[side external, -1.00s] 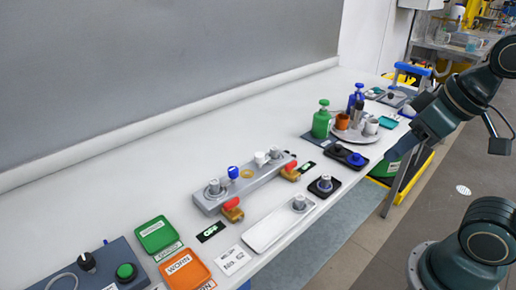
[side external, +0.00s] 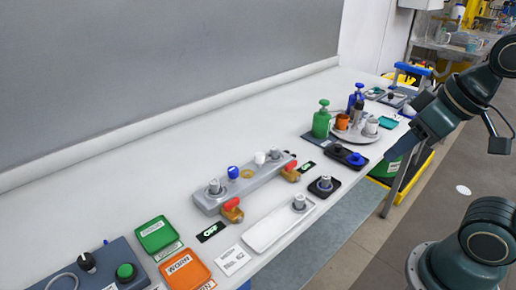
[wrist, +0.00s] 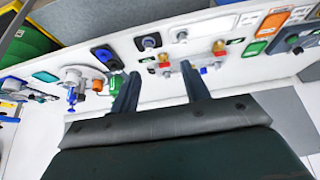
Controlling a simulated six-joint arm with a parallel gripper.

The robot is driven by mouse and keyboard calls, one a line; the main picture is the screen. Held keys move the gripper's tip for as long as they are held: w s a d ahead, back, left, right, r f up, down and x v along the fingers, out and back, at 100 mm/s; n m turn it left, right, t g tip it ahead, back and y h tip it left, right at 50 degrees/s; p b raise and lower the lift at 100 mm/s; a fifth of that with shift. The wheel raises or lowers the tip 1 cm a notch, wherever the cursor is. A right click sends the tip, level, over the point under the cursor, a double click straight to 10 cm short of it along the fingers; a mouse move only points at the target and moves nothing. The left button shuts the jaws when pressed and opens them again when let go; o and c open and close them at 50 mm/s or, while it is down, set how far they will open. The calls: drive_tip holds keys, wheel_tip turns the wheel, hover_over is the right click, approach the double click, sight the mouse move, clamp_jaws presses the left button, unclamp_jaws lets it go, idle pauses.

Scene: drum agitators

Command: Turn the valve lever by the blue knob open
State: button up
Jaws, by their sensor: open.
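A grey manifold bar (side external: 207,206) lies on the bench with a blue knob (side external: 233,172) near its left end. Beside that knob, on the front side, is a brass valve with a red lever (side external: 231,204). A second valve with a red lever (side external: 290,167) is at the right end of the bar. In the wrist view, one red-lever valve (wrist: 218,48) is close to the trays and the other (wrist: 163,62) is farther left. My gripper (wrist: 160,78) is open and empty, its two fingers apart. In the side view it is right of the bench front, well away from both valves.
A black OFF sign (side external: 210,232) lies by the left valve. A long white tray (side external: 268,235) and a black block (side external: 324,187) are at the bench front. A green bottle (side external: 321,122) and a round tray (side external: 371,138) stand right. Green and orange trays (side external: 185,275) lie left.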

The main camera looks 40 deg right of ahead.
drive_tip(key=o, duration=0.3)
drive_tip(key=g, duration=0.6)
hover_over(231, 201)
wheel_tip(231, 201, down, 4)
drive_tip(key=f, duration=0.1)
drive_tip(key=shift+r, duration=0.25)
wheel_tip(231, 201, down, 14)
drive_tip(key=shift+r, duration=0.15)
